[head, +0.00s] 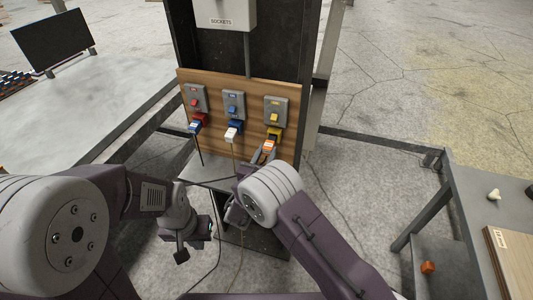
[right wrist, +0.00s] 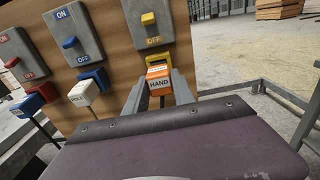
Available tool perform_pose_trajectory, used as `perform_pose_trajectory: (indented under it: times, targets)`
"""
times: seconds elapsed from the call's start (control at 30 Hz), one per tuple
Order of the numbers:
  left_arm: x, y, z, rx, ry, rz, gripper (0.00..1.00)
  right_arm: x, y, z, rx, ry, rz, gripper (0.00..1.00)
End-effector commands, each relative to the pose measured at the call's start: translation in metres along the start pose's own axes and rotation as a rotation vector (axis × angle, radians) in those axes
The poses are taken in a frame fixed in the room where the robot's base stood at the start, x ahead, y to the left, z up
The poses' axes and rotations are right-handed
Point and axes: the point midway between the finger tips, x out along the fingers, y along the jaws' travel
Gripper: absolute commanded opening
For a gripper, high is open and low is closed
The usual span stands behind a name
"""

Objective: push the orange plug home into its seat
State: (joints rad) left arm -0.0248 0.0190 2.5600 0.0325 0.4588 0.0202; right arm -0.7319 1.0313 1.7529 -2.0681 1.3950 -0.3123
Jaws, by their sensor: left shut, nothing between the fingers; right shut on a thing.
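The orange plug (head: 268,146), labelled HAND, is between the fingers of my right gripper (head: 264,152); it also shows in the right wrist view (right wrist: 159,76). My right gripper is shut on it. The plug is at the yellow seat (right wrist: 155,57) below the right-hand socket box (head: 276,107). Its upper end meets or nearly meets the seat; I cannot tell how deep it sits. The yellow switch (head: 274,118) is above the seat. My left gripper (head: 181,254) is shut and empty, low in front of the panel, away from the plug.
The wooden panel (head: 258,90) also holds a blue-switch box (head: 233,103) with a white plug (head: 231,135) and a red-switch box (head: 195,98) with a blue-and-white plug (head: 195,127). Cords hang below. A grey table (head: 85,85) is left; a bench (head: 470,185) is right.

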Motion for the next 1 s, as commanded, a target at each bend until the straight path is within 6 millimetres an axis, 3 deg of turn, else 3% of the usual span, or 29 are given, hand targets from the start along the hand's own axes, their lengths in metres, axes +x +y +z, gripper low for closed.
perform_pose_trajectory:
  times: [1.0]
  targets:
    - [0.008, 0.0, 0.001, 0.0, 0.0, 0.0, 0.0, 0.012, 0.0, 0.0, 0.002, 0.0, -0.001, 0.0]
